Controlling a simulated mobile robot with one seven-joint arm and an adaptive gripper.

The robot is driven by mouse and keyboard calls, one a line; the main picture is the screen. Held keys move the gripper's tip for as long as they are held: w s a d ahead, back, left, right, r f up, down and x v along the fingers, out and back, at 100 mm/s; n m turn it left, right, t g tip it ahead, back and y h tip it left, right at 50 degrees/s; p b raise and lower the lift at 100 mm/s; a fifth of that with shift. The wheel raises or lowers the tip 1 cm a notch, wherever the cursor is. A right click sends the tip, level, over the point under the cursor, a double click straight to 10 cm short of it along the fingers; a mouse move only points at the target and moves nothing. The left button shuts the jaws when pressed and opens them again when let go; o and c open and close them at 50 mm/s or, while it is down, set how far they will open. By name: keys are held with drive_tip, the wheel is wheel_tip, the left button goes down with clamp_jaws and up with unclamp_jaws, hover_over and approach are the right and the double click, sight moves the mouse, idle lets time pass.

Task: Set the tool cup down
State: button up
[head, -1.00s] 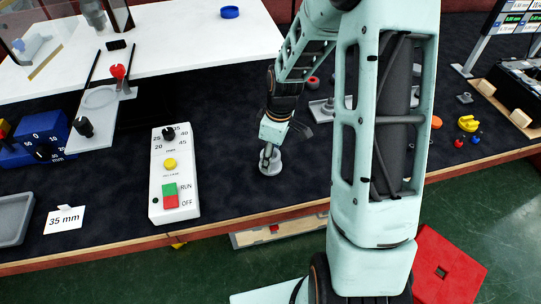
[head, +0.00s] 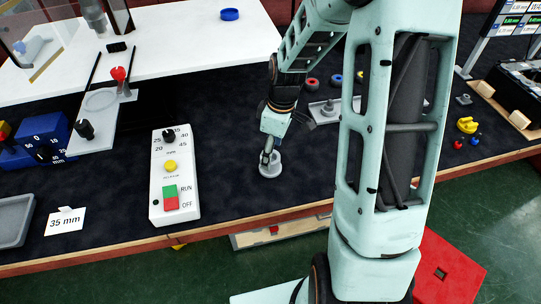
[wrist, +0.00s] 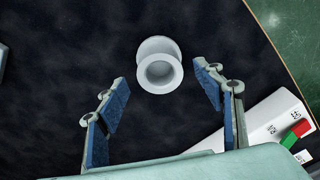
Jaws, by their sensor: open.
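The tool cup (head: 270,169) is a small grey-white round cup with a wider base. It stands upright on the dark mat near the table's front edge, right of the white control box. In the wrist view the tool cup (wrist: 160,68) shows its open mouth, empty inside. My gripper (head: 269,155) is just above and behind the cup in the head view. In the wrist view my gripper (wrist: 165,85) has its blue-padded fingers spread wide, with a gap on both sides of the cup. Nothing is held.
The white control box (head: 172,178) with RUN and OFF buttons stands left of the cup, near my right finger in the wrist view. A 35 mm card (head: 65,221) and a grey tray (head: 14,218) lie farther left. The dark mat around the cup is clear.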

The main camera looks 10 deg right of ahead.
wheel_tip(320, 180, up, 8)
drive_tip(key=shift+s+d+r+p, duration=0.25)
drive_tip(key=shift+s+d+p, duration=0.05)
drive_tip(key=shift+d+p, duration=0.1)
